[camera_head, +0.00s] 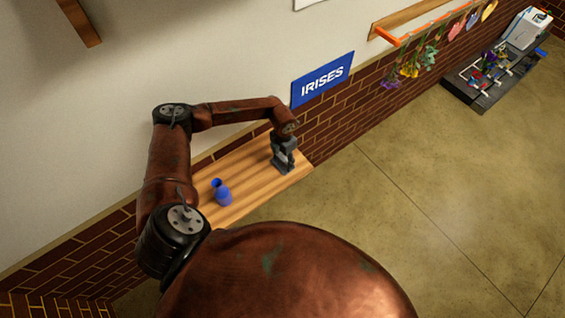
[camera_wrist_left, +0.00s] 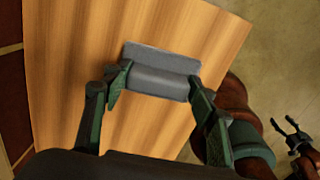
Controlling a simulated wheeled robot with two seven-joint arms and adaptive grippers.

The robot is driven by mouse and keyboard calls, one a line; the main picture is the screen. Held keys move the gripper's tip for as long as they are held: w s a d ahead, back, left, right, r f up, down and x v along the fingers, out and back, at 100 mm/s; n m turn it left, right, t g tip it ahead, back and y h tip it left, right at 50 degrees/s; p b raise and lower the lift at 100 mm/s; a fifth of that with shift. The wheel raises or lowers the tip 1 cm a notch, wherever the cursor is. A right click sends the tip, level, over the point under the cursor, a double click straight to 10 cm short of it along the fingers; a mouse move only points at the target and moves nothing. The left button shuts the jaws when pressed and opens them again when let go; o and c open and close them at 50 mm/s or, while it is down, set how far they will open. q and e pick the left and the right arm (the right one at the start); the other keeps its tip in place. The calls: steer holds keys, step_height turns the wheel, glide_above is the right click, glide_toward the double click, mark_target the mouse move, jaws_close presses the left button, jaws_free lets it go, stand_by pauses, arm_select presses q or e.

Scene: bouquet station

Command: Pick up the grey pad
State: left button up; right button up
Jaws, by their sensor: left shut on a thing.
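The grey pad (camera_wrist_left: 162,62) shows in the left wrist view as a flat grey plate with a raised rounded ridge along it, over the wooden shelf. My left gripper (camera_wrist_left: 157,83) has its green fingers at the two ends of the ridge and is shut on the pad. In the head view my left gripper (camera_head: 283,167) points down at the right end of the shelf; there the pad is hard to tell from the fingers. My right gripper (camera_wrist_left: 283,126) shows at the right of the left wrist view, fingers apart and empty, off the shelf.
The wooden shelf (camera_head: 245,165) runs along the wall. A blue IRISES sign (camera_head: 322,80) hangs above. Flowers hang from an orange rail (camera_head: 388,37); a dark platform (camera_head: 478,98) stands far right. The floor between is clear.

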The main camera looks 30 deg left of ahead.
arm_select(q)
steer(key=shift+s+a+f, duration=0.1)
steer(key=shift+s+f, duration=0.25)
steer(key=shift+f, duration=0.05)
steer(key=shift+w+r, duration=0.15)
steer(key=shift+r, duration=0.3)
steer(key=c, duration=0.3)
step_height(320, 180, up, 3)
steer(key=shift+f, duration=0.15)
steer(key=s+d+r, duration=0.2)
steer(key=s+r, duration=0.1)
steer(key=s, duration=0.1)
steer(key=s+d+r+b, duration=0.1)
steer(key=s+d+r, duration=0.1)
steer(key=s+r, duration=0.1)
steer(key=s+d+r, duration=0.2)
steer(key=s+r, duration=0.1)
steer(key=s, duration=0.2)
steer(key=shift+s+r, duration=0.15)
steer(key=shift+r, duration=0.2)
steer(key=o, duration=0.8)
steer(key=shift+c, duration=0.2)
steer(key=c, duration=0.4)
